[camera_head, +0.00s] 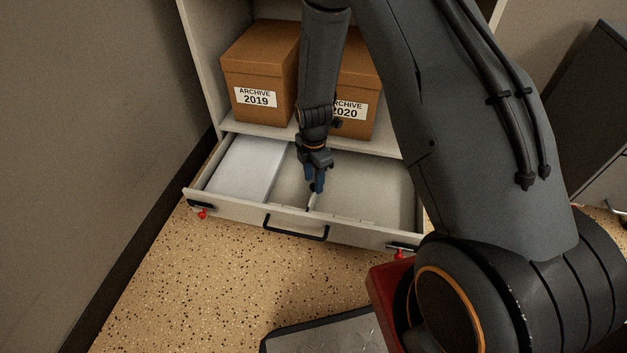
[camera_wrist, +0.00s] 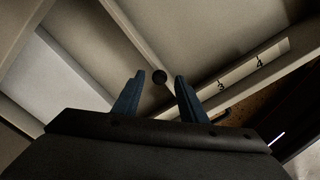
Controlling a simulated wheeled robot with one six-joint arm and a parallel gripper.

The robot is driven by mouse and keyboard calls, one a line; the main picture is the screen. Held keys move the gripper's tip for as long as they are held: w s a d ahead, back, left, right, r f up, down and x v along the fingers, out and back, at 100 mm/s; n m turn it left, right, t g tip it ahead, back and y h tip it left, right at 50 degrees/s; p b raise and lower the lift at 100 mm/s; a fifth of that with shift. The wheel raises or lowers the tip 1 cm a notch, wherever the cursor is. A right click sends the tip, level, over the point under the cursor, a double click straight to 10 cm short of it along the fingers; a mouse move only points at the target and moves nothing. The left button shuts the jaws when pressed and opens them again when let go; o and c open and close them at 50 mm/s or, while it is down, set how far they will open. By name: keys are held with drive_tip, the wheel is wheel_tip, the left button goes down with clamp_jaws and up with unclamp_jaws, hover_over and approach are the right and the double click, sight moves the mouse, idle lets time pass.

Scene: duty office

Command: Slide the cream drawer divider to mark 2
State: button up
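The cream drawer divider (camera_wrist: 130,28) crosses the open drawer in the wrist view, with a dark round knob (camera_wrist: 160,76) at its near end. In the head view only a short pale piece of the divider (camera_head: 312,202) shows below my fingers; my arm hides the rest. My gripper (camera_head: 315,186) points down into the drawer. In the wrist view my gripper (camera_wrist: 158,92) is open, with one blue finger on each side of the knob and gaps showing. A pale strip (camera_wrist: 275,52) on the drawer front carries marks 3 and 4, right of the knob. Mark 2 is not readable.
The drawer (camera_head: 352,236) has a black handle (camera_head: 296,233). A white paper stack (camera_head: 240,168) fills its left part; the right part is empty. Archive boxes 2019 (camera_head: 258,70) and 2020 (camera_head: 362,80) stand on the shelf above. A wall is close at left.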

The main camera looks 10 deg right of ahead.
wheel_tip(320, 180, up, 7)
drive_tip(key=p, duration=0.2)
drive_tip(key=shift+f+p, duration=0.1)
drive_tip(key=shift+p, duration=0.25)
